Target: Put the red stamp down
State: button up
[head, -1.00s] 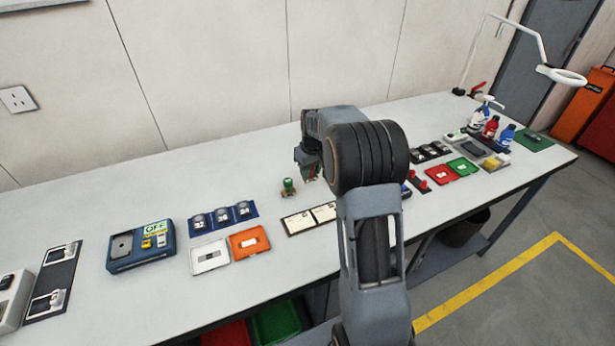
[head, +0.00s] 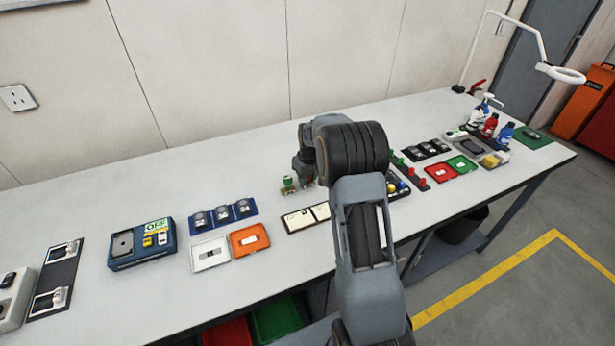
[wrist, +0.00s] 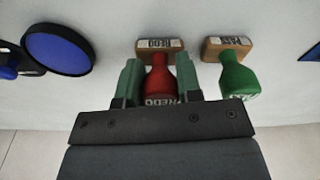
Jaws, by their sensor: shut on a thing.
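The red stamp (wrist: 159,82) is between the two green fingers of my gripper (wrist: 160,84) in the wrist view. Its wooden base with a "REDO" label faces the bench top (head: 130,205). I cannot tell whether the base touches the bench. My gripper is shut on its red handle. A green stamp (wrist: 234,76) with a wooden base stands beside it, apart from the fingers. In the head view the green stamp (head: 289,184) is just left of my gripper (head: 305,181), and the red stamp is mostly hidden.
Cards (head: 298,220) lie in front of the stamps. An orange tray (head: 248,240) and blue holders (head: 222,216) lie to the left. A blue round pad (wrist: 60,48) is at the left of the wrist view. Bare bench lies behind and left of the stamps.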

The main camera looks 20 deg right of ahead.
jog(key=shift+f, duration=0.15)
jog(key=o, duration=0.8)
jog(key=r, duration=0.3)
jog(key=s+r, duration=0.1)
jog(key=r, duration=0.7)
jog(key=shift+s+d+r, duration=0.1)
jog(key=shift+s+r, duration=0.1)
jog(key=shift+r, duration=0.05)
jog(key=s+a+r+t, duration=0.1)
jog(key=s+a+r, duration=0.25)
jog(key=s, duration=0.25)
jog(key=s+a+r, duration=0.2)
jog(key=s+a, duration=0.3)
jog(key=s, duration=0.2)
jog(key=s+a+f, duration=0.1)
jog(key=s, duration=0.3)
jog(key=s+a+f+m+t, duration=0.1)
jog(key=s, duration=0.4)
jog(key=s+a+f+m, duration=0.1)
jog(key=s, duration=0.3)
jog(key=shift+s+a, duration=0.15)
jog(key=shift+a, duration=0.15)
